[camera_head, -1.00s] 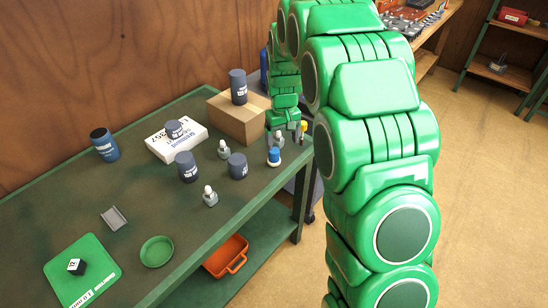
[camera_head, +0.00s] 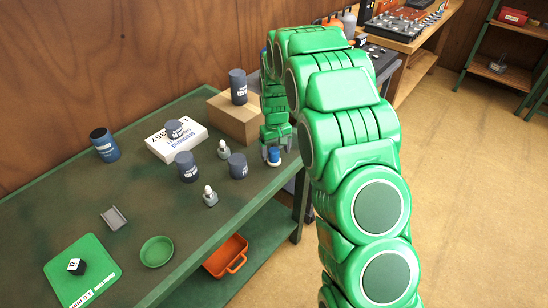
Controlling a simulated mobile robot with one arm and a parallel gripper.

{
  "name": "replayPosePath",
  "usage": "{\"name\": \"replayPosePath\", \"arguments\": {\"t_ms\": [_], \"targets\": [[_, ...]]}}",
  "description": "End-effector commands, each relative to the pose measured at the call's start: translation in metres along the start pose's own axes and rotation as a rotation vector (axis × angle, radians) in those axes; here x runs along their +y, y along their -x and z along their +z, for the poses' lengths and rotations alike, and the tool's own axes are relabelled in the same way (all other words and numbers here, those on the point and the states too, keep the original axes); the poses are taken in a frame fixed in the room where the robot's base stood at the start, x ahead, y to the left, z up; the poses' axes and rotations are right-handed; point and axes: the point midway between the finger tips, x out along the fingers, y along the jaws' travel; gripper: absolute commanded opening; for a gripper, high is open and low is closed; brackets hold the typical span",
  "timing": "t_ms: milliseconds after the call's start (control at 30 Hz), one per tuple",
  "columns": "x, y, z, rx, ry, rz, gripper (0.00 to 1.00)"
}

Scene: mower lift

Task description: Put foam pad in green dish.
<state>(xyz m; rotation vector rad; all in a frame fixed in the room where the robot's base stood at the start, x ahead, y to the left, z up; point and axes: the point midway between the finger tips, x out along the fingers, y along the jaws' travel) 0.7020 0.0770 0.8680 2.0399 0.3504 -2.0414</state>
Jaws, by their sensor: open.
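The green dish (camera_head: 157,251) is a small round dish on the near part of the green workbench, and it looks empty. I cannot pick out a foam pad for certain. A small grey channel-shaped piece (camera_head: 114,218) lies left of the dish, and a dark block with a white top marked 12 (camera_head: 77,266) sits on a green mat (camera_head: 60,281). My gripper (camera_head: 271,148) is open and points down at the bench's right end, by a blue-and-white bottle (camera_head: 274,159). It is far from the dish, and I cannot tell whether it touches the bottle.
Several dark jars and small bottles stand mid-bench, with a white box (camera_head: 176,143) and a cardboard box (camera_head: 238,117) behind them. A dark blue can (camera_head: 104,146) stands at the left. An orange basket (camera_head: 226,256) is on the lower shelf. Bench surface around the dish is clear.

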Motion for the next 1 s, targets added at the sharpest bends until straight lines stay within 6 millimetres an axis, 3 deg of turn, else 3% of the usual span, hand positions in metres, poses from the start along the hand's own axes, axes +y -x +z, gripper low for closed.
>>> {"name": "replayPosePath", "arguments": {"t_ms": [233, 500, 900, 1000], "targets": [[-0.004, -0.032, -0.001, -0.001, 0.000, -0.001, 0.82], [-0.003, -0.035, -0.001, 0.001, 0.000, 0.000, 0.82], [-0.004, -0.035, -0.001, 0.000, 0.000, 0.000, 0.21], [-0.004, -0.035, -0.001, 0.000, 0.000, 0.000, 0.16]]}}
